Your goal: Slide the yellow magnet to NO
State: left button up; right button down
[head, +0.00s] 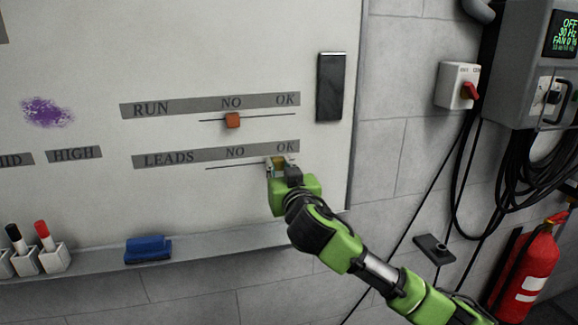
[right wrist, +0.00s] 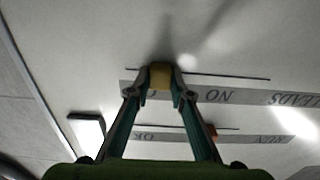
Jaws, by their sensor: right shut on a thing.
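The yellow magnet (right wrist: 160,76) sits on the line of the LEADS row, at the OK end, on the whiteboard. My right gripper (head: 279,166) is shut on it; the right wrist view shows both fingertips (right wrist: 160,82) on its two sides. In the head view the gripper hides most of the magnet. The NO label of the LEADS row (head: 235,152) lies to the left of the magnet in the head view, above the bare part of the line (head: 235,166). My left gripper is not in view.
An orange magnet (head: 233,120) sits under NO on the RUN row above. A dark eraser-like block (head: 331,87) is on the board at the right. The ledge below holds a blue eraser (head: 148,249) and markers (head: 43,236). A red extinguisher (head: 526,262) stands at the right.

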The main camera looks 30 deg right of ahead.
jog(key=a, duration=0.3)
jog(key=w+a, duration=0.1)
jog(key=a, duration=0.2)
jog(key=w+a+b, duration=0.1)
jog(key=a, duration=0.3)
jog(key=shift+w+a, duration=0.1)
jog(key=shift+w, duration=0.15)
jog(key=c, duration=1.8)
grip_release()
jog(key=shift+f, duration=0.1)
jog(key=shift+w+a, duration=0.1)
jog(key=shift+s, duration=0.25)
send_near(234, 165)
jog(key=v, duration=0.5)
jog(key=shift+s+a, duration=0.1)
jog(key=shift+s, duration=0.1)
